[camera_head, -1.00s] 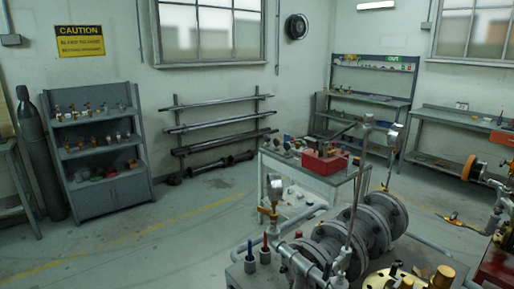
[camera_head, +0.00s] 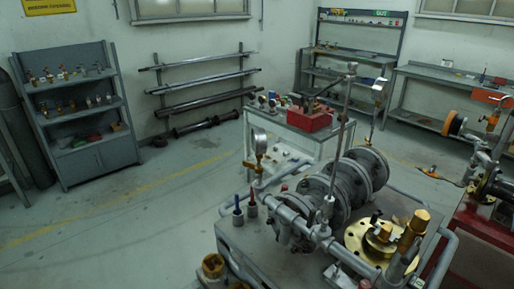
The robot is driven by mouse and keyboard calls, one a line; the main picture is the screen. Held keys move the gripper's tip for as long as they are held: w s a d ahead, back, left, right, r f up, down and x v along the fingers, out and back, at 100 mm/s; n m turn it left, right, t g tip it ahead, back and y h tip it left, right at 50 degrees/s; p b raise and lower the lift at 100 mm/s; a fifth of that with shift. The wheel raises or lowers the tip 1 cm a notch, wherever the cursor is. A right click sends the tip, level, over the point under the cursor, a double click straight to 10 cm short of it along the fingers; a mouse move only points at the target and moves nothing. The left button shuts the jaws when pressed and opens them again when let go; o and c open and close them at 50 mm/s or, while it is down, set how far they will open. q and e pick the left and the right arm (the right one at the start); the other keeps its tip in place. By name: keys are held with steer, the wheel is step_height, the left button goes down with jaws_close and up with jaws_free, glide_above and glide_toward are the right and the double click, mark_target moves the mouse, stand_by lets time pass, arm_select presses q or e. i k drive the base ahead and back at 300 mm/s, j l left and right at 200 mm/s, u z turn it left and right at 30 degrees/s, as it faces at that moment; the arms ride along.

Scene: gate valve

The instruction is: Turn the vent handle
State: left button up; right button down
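A grey flanged valve assembly (camera_head: 345,190) lies on a grey cart (camera_head: 245,245) in the lower middle. A tall thin rod (camera_head: 340,135) rises from it, with a small block at its top. A pressure gauge (camera_head: 260,144) on a brass fitting stands at its left. A small blue-topped piece (camera_head: 237,204) and a red-topped piece (camera_head: 252,198) stand upright near the pipe. A brass flange (camera_head: 362,238) with a brass cylinder is at the right. I cannot tell which part is the vent handle. Neither of my grippers shows.
A second cart behind holds a red toolbox (camera_head: 309,119). Shelves (camera_head: 75,120), pipe racks and workbenches line the walls. Open floor (camera_head: 130,220) lies to the left.

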mark_target(313, 214)
steer(key=j+z, duration=0.1)
steer(key=z, duration=0.3)
steer(key=j+z, duration=0.1)
steer(key=z, duration=0.3)
steer(key=j+z, duration=0.1)
steer(key=z, duration=0.3)
steer(key=j, duration=1.75)
